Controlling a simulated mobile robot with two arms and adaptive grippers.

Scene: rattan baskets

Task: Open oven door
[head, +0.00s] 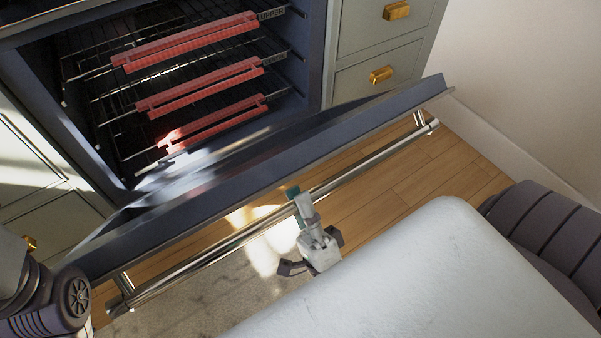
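The oven door (250,190) is swung down, tilted outward from the oven, and its inside face catches light. The oven cavity (85,110) is exposed, with wire racks that have red front guards (198,88). A long metal handle bar (375,157) runs along the door's outer side. My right gripper (303,207) is at the middle of this handle, with one finger with a green pad across the bar. Whether its fingers close around the bar is not clear. My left gripper is not visible; only part of my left arm shows at the lower left.
Drawers with brass knobs (381,75) stand right of the oven. More cabinet fronts (35,215) are at the left. A white wall (530,90) bounds the right side. Wooden floor (400,190) and a grey rug (200,305) lie below the door.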

